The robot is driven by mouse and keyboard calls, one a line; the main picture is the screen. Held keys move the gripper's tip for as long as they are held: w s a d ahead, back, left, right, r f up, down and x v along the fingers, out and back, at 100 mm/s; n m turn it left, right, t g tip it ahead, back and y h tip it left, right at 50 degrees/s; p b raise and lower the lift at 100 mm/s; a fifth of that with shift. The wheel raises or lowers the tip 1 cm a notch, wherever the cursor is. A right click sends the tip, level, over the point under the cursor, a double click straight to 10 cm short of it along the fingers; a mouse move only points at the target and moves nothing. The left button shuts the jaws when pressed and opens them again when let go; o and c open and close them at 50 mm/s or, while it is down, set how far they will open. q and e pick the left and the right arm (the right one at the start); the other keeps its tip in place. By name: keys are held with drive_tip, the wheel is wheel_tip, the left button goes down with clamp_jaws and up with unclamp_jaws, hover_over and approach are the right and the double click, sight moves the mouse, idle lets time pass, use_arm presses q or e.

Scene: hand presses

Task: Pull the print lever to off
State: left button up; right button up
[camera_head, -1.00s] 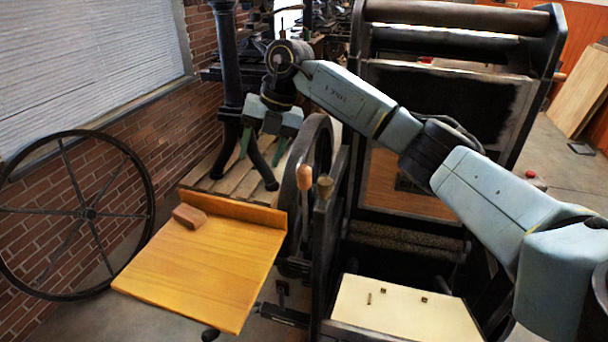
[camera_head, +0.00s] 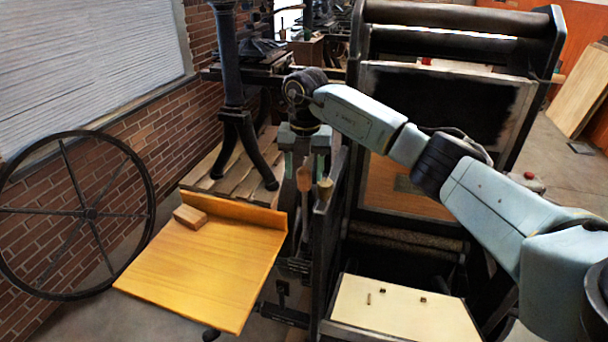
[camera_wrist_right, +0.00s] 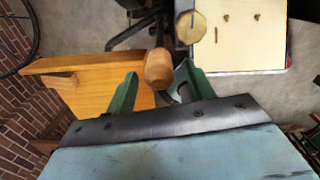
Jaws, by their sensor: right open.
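A lever with a rounded orange-brown wooden grip (camera_head: 304,179), which I take for the print lever, stands upright at the press side. Beside it, to its right, is a paler wooden-topped handle (camera_head: 325,188). My right gripper (camera_head: 304,168) is open, its green fingers pointing down over the grip. In the right wrist view the wooden grip (camera_wrist_right: 158,68) sits between the two open fingers, with no clear sign of contact. The paler knob (camera_wrist_right: 190,27) lies just beyond the right finger. The lower lever is partly hidden. My left gripper is not in view.
A yellow wooden board (camera_head: 200,265) with a small wooden block (camera_head: 190,216) lies left of the levers. The dark press frame (camera_head: 335,215) and a cream plate (camera_head: 400,310) are to the right. A large spoked wheel (camera_head: 90,212) leans by the brick wall.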

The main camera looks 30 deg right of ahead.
drive_tip(key=shift+f, duration=1.15)
clamp_jaws()
